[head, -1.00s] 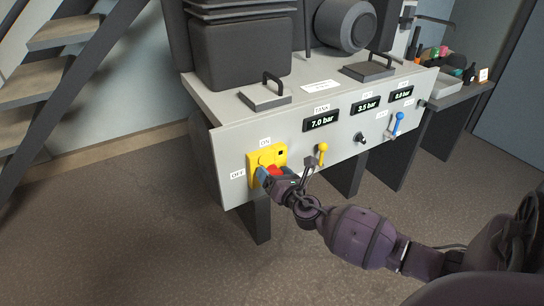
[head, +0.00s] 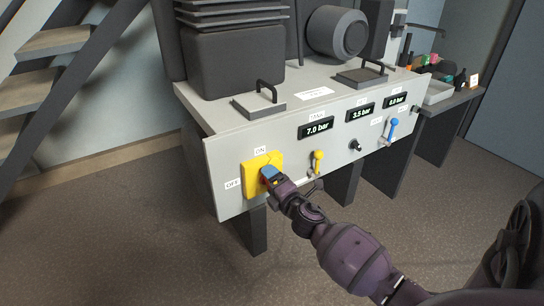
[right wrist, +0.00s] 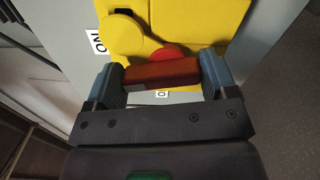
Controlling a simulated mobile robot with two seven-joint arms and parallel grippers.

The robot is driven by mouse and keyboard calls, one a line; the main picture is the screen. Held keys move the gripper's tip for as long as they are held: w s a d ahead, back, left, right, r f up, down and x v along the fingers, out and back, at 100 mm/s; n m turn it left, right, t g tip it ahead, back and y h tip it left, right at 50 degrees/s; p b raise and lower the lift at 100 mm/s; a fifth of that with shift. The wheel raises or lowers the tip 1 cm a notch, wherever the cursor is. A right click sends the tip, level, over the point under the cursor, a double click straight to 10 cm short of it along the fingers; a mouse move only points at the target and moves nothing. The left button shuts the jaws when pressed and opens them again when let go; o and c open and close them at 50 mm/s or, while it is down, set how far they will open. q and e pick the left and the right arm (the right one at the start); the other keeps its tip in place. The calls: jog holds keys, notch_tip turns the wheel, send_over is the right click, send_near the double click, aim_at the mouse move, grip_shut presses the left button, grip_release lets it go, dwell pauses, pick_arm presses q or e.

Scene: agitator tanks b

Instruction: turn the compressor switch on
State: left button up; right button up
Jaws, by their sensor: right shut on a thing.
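The compressor switch is a yellow plate (head: 249,183) on the left of the grey panel's front, with ON above it and OFF to its left. In the right wrist view the yellow plate (right wrist: 200,18) fills the top, with a red round part (right wrist: 168,52) on it. My right gripper (head: 266,175) is at the plate. In the right wrist view its blue fingers sit on both ends of the red handle (right wrist: 160,73), shut on it. The gripper hides the handle in the head view, and I cannot tell which label it points to. My left gripper is not in view.
The grey panel (head: 230,150) also carries a yellow lever (head: 317,160), a black knob (head: 355,145) and a blue lever (head: 392,130). Displays read 7.0 bar (head: 316,127) and 3.5 bar (head: 361,112). Stairs (head: 55,42) stand at left. The floor in front is clear.

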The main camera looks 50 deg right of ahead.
jog(key=shift+m, duration=1.1)
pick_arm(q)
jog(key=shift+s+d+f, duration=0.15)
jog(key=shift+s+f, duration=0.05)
pick_arm(e)
jog(key=shift+f+m, duration=0.1)
jog(key=shift+m, duration=0.3)
jog(key=o, duration=0.8)
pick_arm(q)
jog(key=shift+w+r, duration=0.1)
pick_arm(e)
jog(key=shift+o, duration=0.2)
